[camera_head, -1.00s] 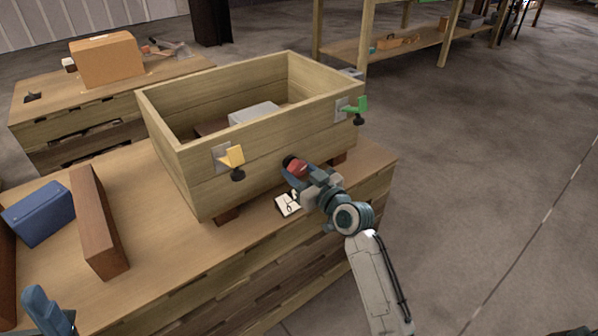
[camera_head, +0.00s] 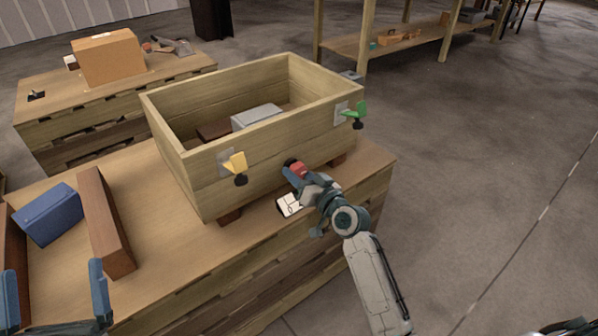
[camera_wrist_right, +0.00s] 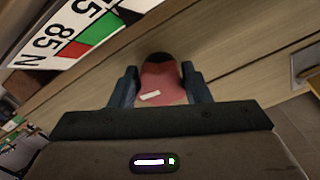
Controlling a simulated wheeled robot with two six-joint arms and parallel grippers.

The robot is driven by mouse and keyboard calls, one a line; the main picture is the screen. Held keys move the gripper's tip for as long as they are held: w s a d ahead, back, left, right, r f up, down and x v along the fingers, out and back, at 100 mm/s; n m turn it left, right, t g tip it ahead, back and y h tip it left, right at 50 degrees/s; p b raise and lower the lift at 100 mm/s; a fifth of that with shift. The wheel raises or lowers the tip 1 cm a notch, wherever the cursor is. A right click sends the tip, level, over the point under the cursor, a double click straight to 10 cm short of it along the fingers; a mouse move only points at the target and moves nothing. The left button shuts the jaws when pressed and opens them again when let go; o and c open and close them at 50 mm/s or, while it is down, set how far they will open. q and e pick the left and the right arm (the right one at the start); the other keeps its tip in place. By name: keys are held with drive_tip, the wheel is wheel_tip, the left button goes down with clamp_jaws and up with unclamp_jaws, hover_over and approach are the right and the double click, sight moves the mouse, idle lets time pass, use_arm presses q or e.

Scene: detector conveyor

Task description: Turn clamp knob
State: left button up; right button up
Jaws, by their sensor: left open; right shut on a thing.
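A red clamp knob (camera_head: 299,170) with a dark tip sits at the front of the wooden crate (camera_head: 185,166). My right gripper (camera_head: 291,172) is shut on it, and the fingers hide part of its sides. In the right wrist view the red knob (camera_wrist_right: 162,84) sits between the two fingers of my right gripper (camera_wrist_right: 160,85), and a small pale mark shows on it. A white card (camera_head: 290,205) lies below it; up close the card (camera_wrist_right: 75,30) shows "85 N" and a red and green band. My left gripper (camera_head: 54,290) is open and empty at the lower left.
The crate's front carries a yellow latch (camera_head: 235,163) and a green latch (camera_head: 355,112), and a grey block (camera_head: 257,116) lies inside. A blue box (camera_head: 48,214) and a brown bar (camera_head: 106,222) lie left on the workbench (camera_head: 170,257). A cardboard box (camera_head: 108,58) stands behind.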

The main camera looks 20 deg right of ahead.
use_arm(q)
drive_tip(key=shift+w+f+g, duration=0.3)
drive_tip(key=shift+f+g, duration=0.1)
drive_tip(key=shift+f, duration=0.2)
use_arm(e)
drive_tip(key=o, duration=1)
drive_tip(key=shift+s, duration=0.1)
drive_tip(key=shift+s+d, duration=0.15)
drive_tip(key=shift+s, duration=0.1)
use_arm(q)
drive_tip(key=f+g, duration=0.1)
drive_tip(key=w+f+g, duration=0.1)
drive_tip(key=f, duration=0.1)
drive_tip(key=shift+f+n+y+p, duration=0.1)
drive_tip(key=shift+n+y+p, duration=0.2)
drive_tip(key=shift+n+p, duration=0.1)
use_arm(e)
drive_tip(key=v, duration=1)
drive_tip(key=shift+r, duration=0.1)
